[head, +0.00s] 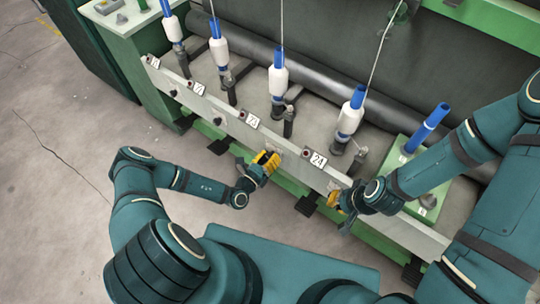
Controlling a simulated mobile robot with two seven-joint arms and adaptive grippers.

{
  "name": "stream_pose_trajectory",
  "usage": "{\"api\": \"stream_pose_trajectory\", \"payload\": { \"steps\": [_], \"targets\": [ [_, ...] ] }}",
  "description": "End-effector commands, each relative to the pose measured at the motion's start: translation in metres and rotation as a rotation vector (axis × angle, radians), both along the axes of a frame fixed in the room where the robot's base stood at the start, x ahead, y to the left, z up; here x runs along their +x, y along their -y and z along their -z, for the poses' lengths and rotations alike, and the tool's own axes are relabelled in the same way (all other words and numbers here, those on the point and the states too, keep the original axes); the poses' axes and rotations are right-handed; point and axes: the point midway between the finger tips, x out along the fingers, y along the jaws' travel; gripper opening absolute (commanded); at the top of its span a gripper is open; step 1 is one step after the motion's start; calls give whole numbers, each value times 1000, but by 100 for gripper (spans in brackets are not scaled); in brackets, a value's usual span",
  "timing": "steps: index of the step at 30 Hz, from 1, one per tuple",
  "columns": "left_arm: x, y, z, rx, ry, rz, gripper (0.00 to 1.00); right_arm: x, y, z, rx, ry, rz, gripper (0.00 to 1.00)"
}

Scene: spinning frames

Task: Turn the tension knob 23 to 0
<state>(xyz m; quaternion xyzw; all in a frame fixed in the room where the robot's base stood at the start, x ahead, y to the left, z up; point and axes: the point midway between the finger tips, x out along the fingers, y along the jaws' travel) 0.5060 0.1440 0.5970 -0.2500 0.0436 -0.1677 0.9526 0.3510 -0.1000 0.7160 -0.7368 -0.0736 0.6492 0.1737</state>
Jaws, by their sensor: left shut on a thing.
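The label 23 (252,119) sits on the top of the pale front rail, with a small red-brown part beside it. My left gripper (268,160), with yellow fingers, is at the rail's front face, below and right of this label. It is shut on the tension knob 23, which its fingers hide, so the knob's setting cannot be read. My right gripper (335,200) is near the rail's front face, below and right of the label 24 (317,158). Whether its fingers are open or shut is unclear.
Other black knobs (217,121) stick out of the rail (290,157) farther left. Several white bobbins with blue tops (278,77) stand behind it, with thin strands rising. Dark pedals (306,205) lie below the rail. The concrete floor (70,120) at left is clear.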

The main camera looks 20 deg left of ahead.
Motion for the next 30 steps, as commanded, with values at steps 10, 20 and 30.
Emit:
{"api": "stream_pose_trajectory", "payload": {
  "steps": [10, 20, 30],
  "targets": [
    [0, 1, 0, -235, -87, 0, 0, -1, 0, -2, 0, -2, -1, 0],
    [0, 1, 0, -338, -125, 1, 0, -1, 0, -3, 0, -2, -1, 0],
    [0, 2, 0, -354, -131, 3, 0, -1, 0, -3, 0, -1, 0, 0]
  ]
}}
